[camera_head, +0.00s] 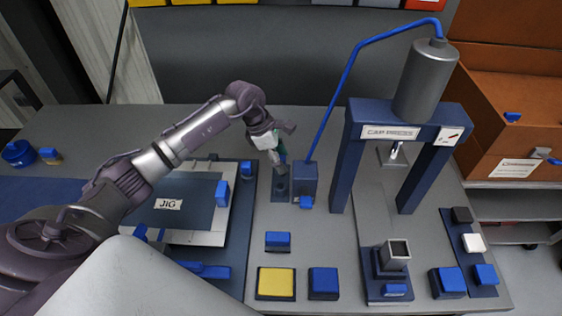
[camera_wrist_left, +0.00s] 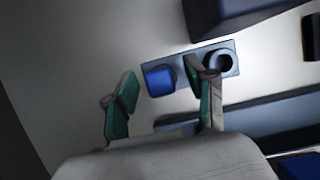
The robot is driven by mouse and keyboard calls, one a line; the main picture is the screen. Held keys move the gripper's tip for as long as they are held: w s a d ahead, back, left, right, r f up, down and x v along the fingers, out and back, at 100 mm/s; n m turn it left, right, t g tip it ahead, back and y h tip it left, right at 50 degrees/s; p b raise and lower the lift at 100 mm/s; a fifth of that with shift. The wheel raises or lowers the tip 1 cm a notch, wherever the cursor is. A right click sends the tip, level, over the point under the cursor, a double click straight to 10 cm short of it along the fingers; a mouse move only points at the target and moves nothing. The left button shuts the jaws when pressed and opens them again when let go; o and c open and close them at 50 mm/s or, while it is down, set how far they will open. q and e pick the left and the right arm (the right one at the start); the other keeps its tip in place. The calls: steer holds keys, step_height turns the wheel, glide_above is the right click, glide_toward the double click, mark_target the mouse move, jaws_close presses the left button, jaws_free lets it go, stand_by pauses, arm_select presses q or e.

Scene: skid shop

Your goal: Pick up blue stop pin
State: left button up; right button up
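A small plate (camera_wrist_left: 188,85) carries a blue square-topped piece (camera_wrist_left: 161,78), which looks like the blue stop pin, and a round dark socket (camera_wrist_left: 221,62) beside it. In the head view the same small holder (camera_head: 281,194) stands left of a blue box, partly hidden under my left gripper (camera_head: 277,156). In the wrist view my left gripper (camera_wrist_left: 162,69) is open, its green-padded fingers apart, with the blue piece between and beyond them. I see no contact with it. My right gripper is out of view.
The blue box (camera_head: 304,182) with a blue hose stands close right of the holder. The cap press (camera_head: 342,155) is farther right. The jig (camera_head: 180,215) lies left. Several blue and yellow blocks, including a yellow one (camera_head: 276,282), sit in front.

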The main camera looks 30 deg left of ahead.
arm_select(q)
jaws_close()
steer(key=shift+r, duration=0.1)
